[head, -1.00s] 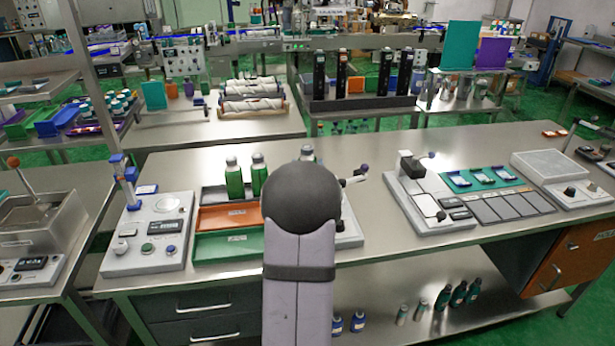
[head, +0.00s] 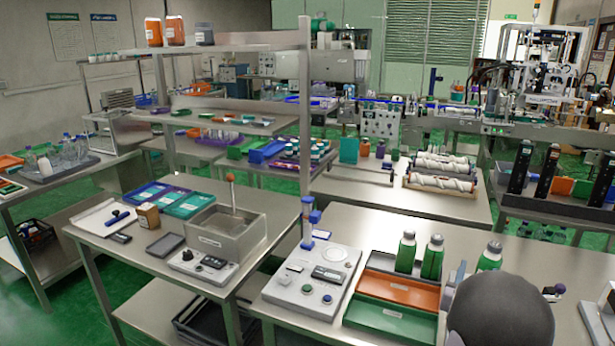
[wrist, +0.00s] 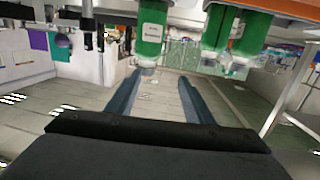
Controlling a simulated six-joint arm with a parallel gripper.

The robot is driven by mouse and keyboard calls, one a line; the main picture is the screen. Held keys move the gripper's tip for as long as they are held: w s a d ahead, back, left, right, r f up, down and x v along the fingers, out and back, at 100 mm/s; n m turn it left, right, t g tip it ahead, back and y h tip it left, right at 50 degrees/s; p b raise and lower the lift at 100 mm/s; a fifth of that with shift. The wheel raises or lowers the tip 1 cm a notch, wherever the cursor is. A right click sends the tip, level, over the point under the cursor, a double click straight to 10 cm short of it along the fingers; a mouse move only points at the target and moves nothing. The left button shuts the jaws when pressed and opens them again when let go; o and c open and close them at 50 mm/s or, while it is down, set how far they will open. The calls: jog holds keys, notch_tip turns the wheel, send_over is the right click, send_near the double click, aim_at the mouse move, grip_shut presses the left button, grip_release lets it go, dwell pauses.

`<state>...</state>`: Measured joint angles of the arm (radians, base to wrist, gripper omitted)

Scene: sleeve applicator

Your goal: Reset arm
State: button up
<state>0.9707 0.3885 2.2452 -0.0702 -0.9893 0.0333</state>
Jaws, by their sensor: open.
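In the wrist view my gripper (wrist: 160,88) has its two blue-grey fingers apart, with nothing held between them. Green bottles with white labels hang upside down along the top of this view, one labelled bottle (wrist: 151,28) just beyond the fingertips and apart from them. In the head view the dark rounded part of my arm (head: 500,312) fills the lower right; my fingers are not clear there. Two green bottles (head: 405,252) (head: 432,257) stand at the back of the trays, and a third green bottle (head: 489,257) stands behind my arm.
An orange tray (head: 400,290) and a green tray (head: 390,318) lie left of my arm. Left of them is a control panel (head: 310,283) with a blue-topped post. A metal basin (head: 225,235) with a red-knobbed lever stands on the left bench. Bare bench (head: 385,225) lies behind the bottles.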

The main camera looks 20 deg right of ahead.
jog(key=w+a+f+n+y, duration=0.1)
jog(key=w+a+f+y, duration=0.1)
jog(key=a, duration=0.5)
jog(key=w+a+f+n+g+y+p, duration=0.1)
jog(key=a+y, duration=0.3)
jog(key=a, duration=0.4)
jog(key=w+a+f+n+g+y+p, duration=0.1)
jog(key=w+a+f+n+y, duration=0.1)
jog(key=w+a+f, duration=0.2)
jog(key=shift+a+f+n+y, duration=0.1)
jog(key=shift+a+n+y, duration=0.25)
jog(key=shift+a, duration=1.45)
jog(key=s+a+f+n+g+y+p, duration=0.1)
jog(key=s+a+g, duration=0.3)
jog(key=s+a, duration=0.5)
jog(key=s+a+f+n+g+y+p, duration=0.1)
jog(key=s+a+n+g+y, duration=0.3)
jog(key=s+a, duration=0.5)
jog(key=a+p, duration=0.1)
jog(key=a, duration=0.5)
jog(key=shift+s+f+n+g, duration=0.25)
jog(key=shift+s+n+g, duration=0.05)
jog(key=shift+n, duration=0.05)
jog(key=shift+c, duration=0.6)
